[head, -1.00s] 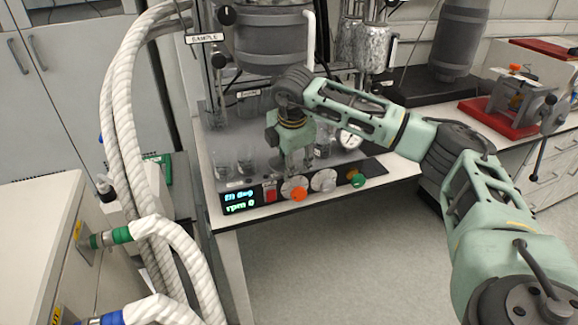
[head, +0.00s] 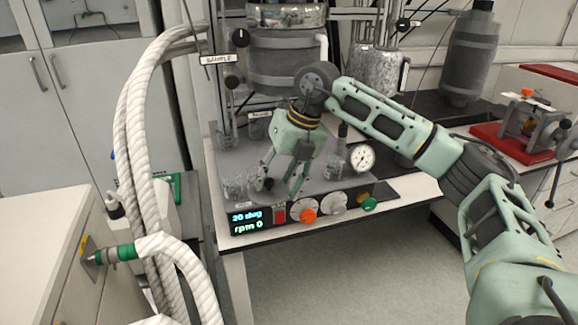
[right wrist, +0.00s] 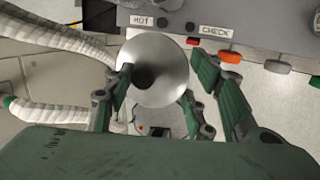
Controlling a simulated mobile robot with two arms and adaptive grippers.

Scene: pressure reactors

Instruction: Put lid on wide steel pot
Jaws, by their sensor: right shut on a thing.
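My right gripper (head: 283,188) hangs fingers-down over the bench of the reactor stand, behind the front control panel. In the right wrist view, a round shiny steel disc with a dark knob-like spot, apparently the lid (right wrist: 170,62), sits between the fingers (right wrist: 157,88). The gripper is shut on it. In the head view the lid is hard to tell from the grey bench. A wide grey steel vessel (head: 285,65), perhaps the pot, is mounted in the frame behind and above my gripper; its top edge meets a shiny band. My left gripper is not in view.
Glass beakers (head: 234,187) stand left of my gripper, and a pressure gauge (head: 362,158) stands to its right. The control panel (head: 262,222) runs along the bench front. Thick white hoses (head: 135,150) rise at the left. A red-based vise (head: 528,128) is at right.

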